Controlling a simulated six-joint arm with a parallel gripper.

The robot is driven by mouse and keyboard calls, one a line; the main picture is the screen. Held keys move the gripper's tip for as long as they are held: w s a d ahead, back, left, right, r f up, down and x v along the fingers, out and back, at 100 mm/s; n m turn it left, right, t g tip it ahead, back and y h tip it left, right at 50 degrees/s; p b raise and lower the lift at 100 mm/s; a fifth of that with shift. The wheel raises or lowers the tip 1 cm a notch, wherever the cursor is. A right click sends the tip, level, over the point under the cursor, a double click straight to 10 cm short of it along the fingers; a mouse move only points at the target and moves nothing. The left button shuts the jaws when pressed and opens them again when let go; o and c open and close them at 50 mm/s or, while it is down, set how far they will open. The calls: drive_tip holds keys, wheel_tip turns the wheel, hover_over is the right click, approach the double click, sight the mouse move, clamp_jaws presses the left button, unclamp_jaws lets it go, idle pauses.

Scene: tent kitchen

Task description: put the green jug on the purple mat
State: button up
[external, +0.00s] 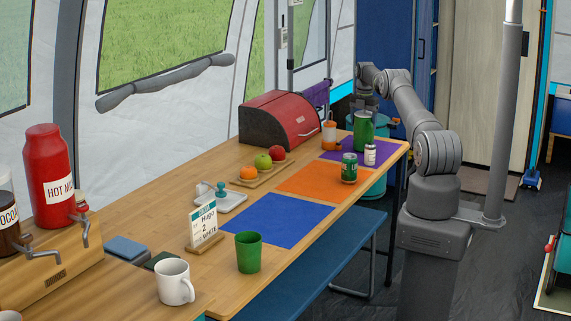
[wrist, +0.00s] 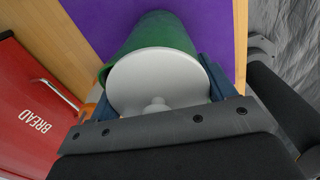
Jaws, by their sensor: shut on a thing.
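The green jug (external: 363,131) is upright over the purple mat (external: 383,158) at the far end of the table. Whether its base touches the mat is not clear. My gripper (external: 366,106) is around its upper part, shut on it. In the wrist view the green jug (wrist: 158,36) has a white round lid with a knob, between my blue fingers (wrist: 158,85). The purple mat (wrist: 100,18) shows behind it. The jug's lower part is hidden by its lid there.
A white shaker (external: 370,155) and a green can (external: 349,168) stand just in front of the jug. An orange-and-white bottle (external: 329,134) and the red bread box (external: 280,121) are to its left. The orange mat (external: 305,184) and blue mat (external: 275,222) lie nearer the camera.

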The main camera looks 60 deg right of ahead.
drive_tip(key=shift+f, duration=0.2)
drive_tip(key=o, duration=1.7)
drive_tip(key=shift+f, duration=0.1)
wheel_tip(320, 180, up, 8)
drive_tip(key=shift+f, duration=0.1)
